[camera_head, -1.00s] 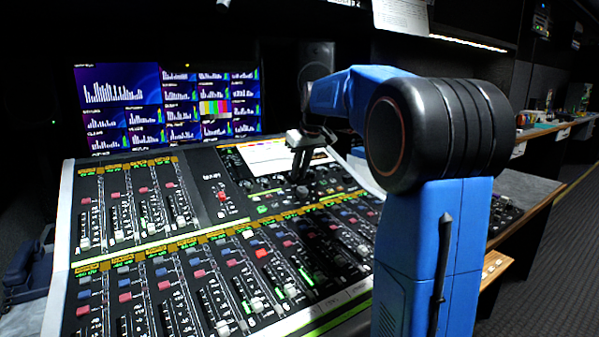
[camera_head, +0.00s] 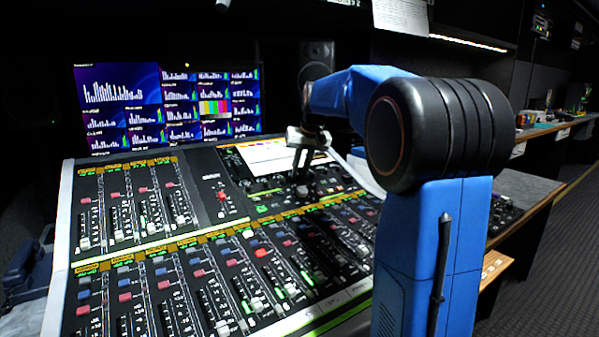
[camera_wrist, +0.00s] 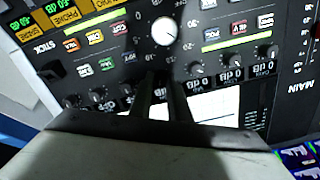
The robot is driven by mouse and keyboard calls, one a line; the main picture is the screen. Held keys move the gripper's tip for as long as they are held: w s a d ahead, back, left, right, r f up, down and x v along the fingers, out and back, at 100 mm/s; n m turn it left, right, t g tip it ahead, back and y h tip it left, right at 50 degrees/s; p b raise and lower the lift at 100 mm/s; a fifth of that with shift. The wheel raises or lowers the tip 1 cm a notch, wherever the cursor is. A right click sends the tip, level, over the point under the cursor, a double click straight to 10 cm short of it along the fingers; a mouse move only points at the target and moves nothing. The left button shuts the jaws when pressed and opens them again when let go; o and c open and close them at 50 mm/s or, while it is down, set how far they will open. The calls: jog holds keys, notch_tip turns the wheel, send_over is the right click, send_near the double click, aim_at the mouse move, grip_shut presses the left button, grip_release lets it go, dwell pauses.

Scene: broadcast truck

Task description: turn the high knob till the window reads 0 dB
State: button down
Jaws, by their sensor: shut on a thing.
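My gripper (camera_head: 301,184) is over the upper middle of the mixing console (camera_head: 215,168), pointing down at the panel. In the wrist view its two dark fingers (camera_wrist: 161,80) are close together, shut on a small knob that they mostly hide. I cannot read the name of that knob or its window behind the fingers. In the wrist view, which is upside down, several dark knobs with white marks (camera_wrist: 232,60) stand to the right, with small windows (camera_wrist: 230,74) that seem to read 0 dB. More small knobs (camera_wrist: 96,95) stand to the left.
A large white-topped knob (camera_wrist: 165,30) stands close beyond the fingertips in the wrist view. Lit buttons (camera_wrist: 238,28) and a bright console screen (camera_wrist: 215,108) are nearby. Fader strips (camera_head: 150,290) fill the console front. A monitor (camera_head: 165,105) stands behind.

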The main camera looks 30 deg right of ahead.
jog(key=shift+m, duration=0.6)
jog(key=c, duration=1.7)
grip_release()
jog(key=shift+r, duration=0.1)
jog(key=v, duration=1.7)
jog(key=shift+s, duration=0.15)
